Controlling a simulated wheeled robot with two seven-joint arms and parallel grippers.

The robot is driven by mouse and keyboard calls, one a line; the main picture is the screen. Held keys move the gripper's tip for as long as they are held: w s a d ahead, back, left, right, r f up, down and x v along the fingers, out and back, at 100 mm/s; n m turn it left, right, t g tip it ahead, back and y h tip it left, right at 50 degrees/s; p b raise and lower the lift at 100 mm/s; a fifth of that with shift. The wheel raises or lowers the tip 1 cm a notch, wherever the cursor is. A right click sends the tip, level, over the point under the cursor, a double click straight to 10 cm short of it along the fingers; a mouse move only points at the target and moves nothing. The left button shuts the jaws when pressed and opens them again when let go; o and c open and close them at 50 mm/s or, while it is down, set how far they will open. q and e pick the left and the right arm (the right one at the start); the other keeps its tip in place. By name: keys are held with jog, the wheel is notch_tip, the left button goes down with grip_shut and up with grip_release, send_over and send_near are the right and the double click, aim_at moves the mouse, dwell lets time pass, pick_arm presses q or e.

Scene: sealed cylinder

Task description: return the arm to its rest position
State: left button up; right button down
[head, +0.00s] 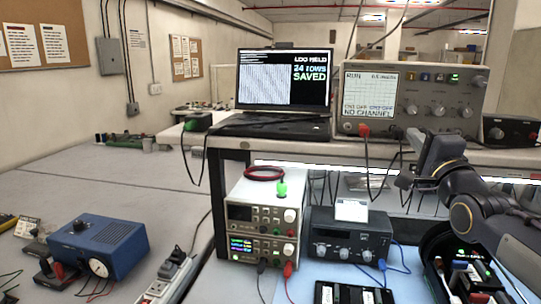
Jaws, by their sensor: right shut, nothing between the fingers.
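My right arm comes in from the right edge, grey and black, bent at the wrist. My right gripper (404,181) is small in the picture, shut and empty. It is in the air in front of the shelf, below the oscilloscope (408,98) and above the black bench instrument (350,238). It appears apart from both. My left gripper is out of view.
A laptop (285,80) stands on the shelf. Stacked power supplies (262,222) with a red cable coil on top stand below it. A dark round container (432,250) is near the arm at bottom right. A blue box (98,248) sits at left. The left bench's middle is clear.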

jog(key=s+a+f+n+g+y, duration=0.1)
jog(key=s+a+f+n+g, duration=0.2)
jog(key=s+f, duration=0.7)
jog(key=s+a+f+n+g+y, duration=0.1)
jog(key=s+a+f+n+g, duration=0.2)
jog(key=s+f+n+g, duration=0.4)
jog(key=s+a+f+n+g+y, duration=0.1)
jog(key=s+a+f+n+g, duration=0.3)
jog(key=s+f, duration=1)
notch_tip(320, 180, down, 4)
jog(key=shift+f+n+g+y, duration=0.15)
jog(key=shift+n+g+y, duration=0.35)
jog(key=shift+n, duration=0.4)
